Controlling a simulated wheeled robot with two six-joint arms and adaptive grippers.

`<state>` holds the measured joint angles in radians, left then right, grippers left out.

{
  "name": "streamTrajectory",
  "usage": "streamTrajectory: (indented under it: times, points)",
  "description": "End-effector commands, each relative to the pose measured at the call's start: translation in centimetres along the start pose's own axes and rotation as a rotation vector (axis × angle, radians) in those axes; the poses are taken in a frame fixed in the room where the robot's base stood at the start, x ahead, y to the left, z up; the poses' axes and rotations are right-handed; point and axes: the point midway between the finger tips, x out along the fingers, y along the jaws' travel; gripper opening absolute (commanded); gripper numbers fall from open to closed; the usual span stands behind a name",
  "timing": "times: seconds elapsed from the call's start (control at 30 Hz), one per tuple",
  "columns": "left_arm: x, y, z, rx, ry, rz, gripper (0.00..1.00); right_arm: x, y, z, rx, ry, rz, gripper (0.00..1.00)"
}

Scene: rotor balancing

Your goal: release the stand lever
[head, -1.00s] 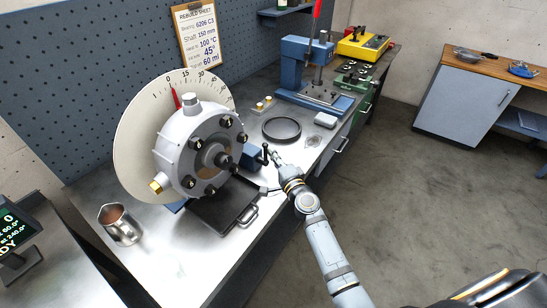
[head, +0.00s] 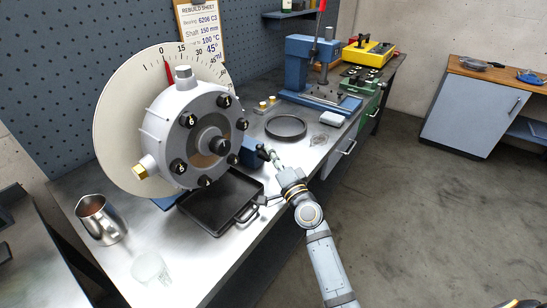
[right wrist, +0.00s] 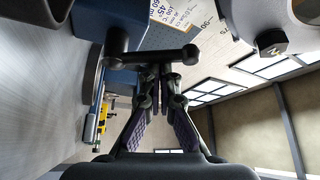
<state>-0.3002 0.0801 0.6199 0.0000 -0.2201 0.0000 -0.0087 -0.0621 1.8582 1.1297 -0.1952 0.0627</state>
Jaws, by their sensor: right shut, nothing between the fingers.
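The rotor stand shows in the head view as a large white dial disc (head: 118,130) with a grey round housing (head: 165,125) and black bolts. Its blue block (head: 250,150) sits at the right; it also shows in the right wrist view (right wrist: 92,22). The black stand lever (right wrist: 150,57) has a rounded knob at its end and runs sideways from the block, just beyond my fingertips. My right gripper (head: 274,158) is beside the block and lever. Its fingers (right wrist: 163,80) are shut and empty. I cannot tell whether they touch the lever. My left gripper is not in view.
A black tray (head: 215,226) lies below the housing. A blue press (head: 310,65) stands further back. The floor at right is clear.

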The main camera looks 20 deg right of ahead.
Motion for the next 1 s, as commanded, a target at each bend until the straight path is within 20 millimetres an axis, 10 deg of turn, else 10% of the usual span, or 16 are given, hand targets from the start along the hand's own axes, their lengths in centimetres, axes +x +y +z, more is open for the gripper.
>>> streamTrajectory:
  times: [1.0]
  points:
    - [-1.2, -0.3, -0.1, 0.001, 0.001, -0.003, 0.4, 0.9, -1.5, -0.5, 0.001, 0.001, -0.002, 0.0]
